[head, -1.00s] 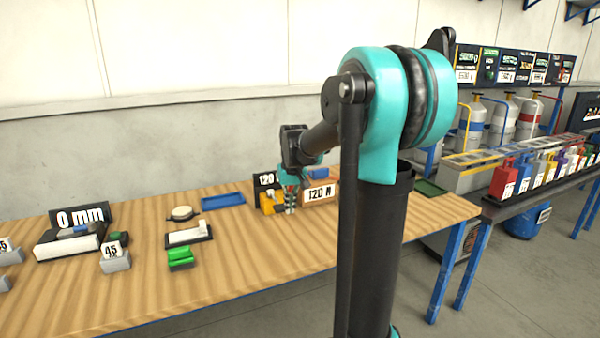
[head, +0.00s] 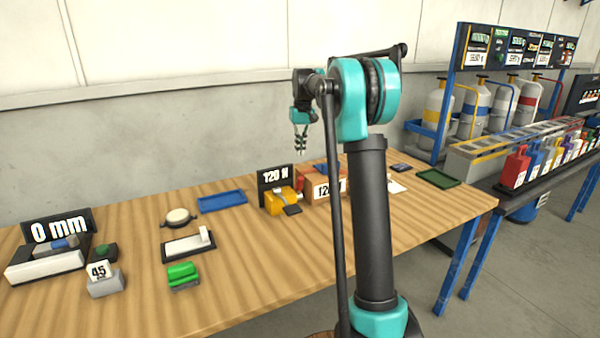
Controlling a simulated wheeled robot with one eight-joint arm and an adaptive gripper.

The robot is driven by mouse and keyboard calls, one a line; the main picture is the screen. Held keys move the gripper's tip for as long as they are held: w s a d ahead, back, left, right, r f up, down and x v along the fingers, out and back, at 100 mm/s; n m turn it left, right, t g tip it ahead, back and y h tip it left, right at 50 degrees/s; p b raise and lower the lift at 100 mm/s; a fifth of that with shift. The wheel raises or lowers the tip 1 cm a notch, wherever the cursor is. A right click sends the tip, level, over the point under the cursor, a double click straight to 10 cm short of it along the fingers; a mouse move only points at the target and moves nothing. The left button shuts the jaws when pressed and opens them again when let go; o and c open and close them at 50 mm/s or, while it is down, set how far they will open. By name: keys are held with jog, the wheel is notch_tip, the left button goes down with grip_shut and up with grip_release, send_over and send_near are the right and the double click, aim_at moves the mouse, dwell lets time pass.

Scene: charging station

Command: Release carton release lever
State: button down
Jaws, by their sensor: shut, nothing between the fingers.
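A yellow device (head: 279,203) with a dark flat lever (head: 292,210) stands on the wooden table, in front of a black "120 N" sign (head: 275,175). It appears to be the release lever unit. My gripper (head: 300,150) is in the air above and behind the lever and carton, pointing down. It is shut, holds nothing and touches nothing.
A blue tray (head: 222,201), a round pale pad (head: 179,217), a white block on a dark base (head: 188,243) and a green block (head: 182,273) lie to the left. A "0 mm" gauge (head: 45,260) is at far left. A green tray (head: 438,179) is at right.

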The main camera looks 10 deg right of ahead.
send_near(300, 187)
jog(key=w+f, duration=0.4)
jog(key=f, duration=0.1)
jog(key=shift+s+a+f, duration=0.15)
jog(key=shift+a+f, duration=0.05)
jog(key=shift+s, duration=0.15)
dwell(0.4)
